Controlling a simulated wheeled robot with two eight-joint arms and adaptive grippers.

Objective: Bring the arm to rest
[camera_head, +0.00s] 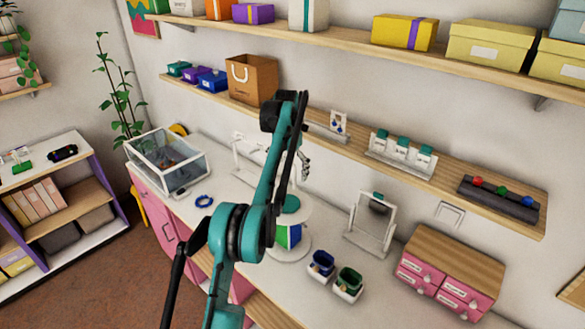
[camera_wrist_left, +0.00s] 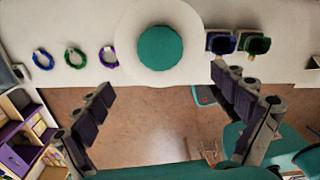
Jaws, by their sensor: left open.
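My left arm rises through the middle of the head view, bends at the top and comes down towards the counter. My left gripper (camera_head: 304,168) shows only partly there, behind the forearm. In the left wrist view my left gripper (camera_wrist_left: 165,112) has its two dark fingers wide apart with nothing between them. It is above the counter's front edge, with floor showing between the fingers. A round stand with a teal top (camera_wrist_left: 160,47) is just beyond them; it also shows in the head view (camera_head: 290,204), partly behind my arm. My right gripper is not in view.
Blue (camera_wrist_left: 43,60), green (camera_wrist_left: 75,58) and purple (camera_wrist_left: 109,57) bracelets lie left of the stand. A blue box (camera_head: 321,265) and green box (camera_head: 348,284) stand right of it, near a mirror (camera_head: 371,222) and pink drawers (camera_head: 447,271). A clear case (camera_head: 168,161) stands left.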

